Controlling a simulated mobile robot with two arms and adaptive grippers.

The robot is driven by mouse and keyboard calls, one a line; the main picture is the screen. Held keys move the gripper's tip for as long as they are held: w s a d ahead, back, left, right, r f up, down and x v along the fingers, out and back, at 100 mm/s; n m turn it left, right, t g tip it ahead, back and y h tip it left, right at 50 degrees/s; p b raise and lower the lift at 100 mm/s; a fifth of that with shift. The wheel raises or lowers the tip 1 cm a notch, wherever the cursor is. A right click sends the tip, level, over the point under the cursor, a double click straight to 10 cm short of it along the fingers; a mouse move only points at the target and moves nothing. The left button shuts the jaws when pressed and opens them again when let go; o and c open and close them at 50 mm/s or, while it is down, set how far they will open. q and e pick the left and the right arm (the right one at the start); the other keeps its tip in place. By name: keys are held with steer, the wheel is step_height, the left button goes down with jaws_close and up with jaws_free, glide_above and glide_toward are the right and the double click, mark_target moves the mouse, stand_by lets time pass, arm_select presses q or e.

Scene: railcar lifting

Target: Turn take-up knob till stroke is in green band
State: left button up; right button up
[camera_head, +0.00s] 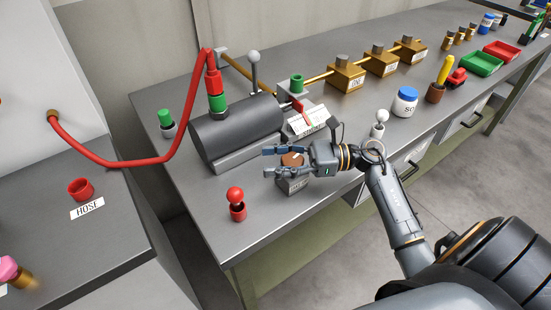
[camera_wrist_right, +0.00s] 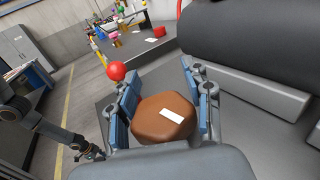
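The take-up knob (camera_head: 292,160) is a brown, faceted knob on a grey block at the front edge of the bench. In the right wrist view the knob (camera_wrist_right: 160,120) shows a white mark on top. My right gripper (camera_head: 267,162) has its fingers on both sides of the knob, and they appear to touch it. In the wrist view its blue finger pads (camera_wrist_right: 157,80) flank the knob closely. Behind it, a white scale plate (camera_head: 308,121) with a red pointer stands beside the grey cylinder (camera_head: 238,133). I cannot make out a green band.
A red ball-topped peg (camera_head: 236,203) stands left of my gripper, and a white ball-topped peg (camera_head: 378,126) stands to its right. A red hose (camera_head: 125,163) runs to the cylinder. Brass blocks (camera_head: 347,75) and a blue-capped jar (camera_head: 405,101) are farther along the bench.

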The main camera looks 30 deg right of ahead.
steer(key=shift+a, duration=0.1)
steer(key=c, duration=0.7)
steer(key=shift+c, duration=0.6)
steer(key=shift+w+t, duration=0.1)
steer(key=shift+t, duration=0.2)
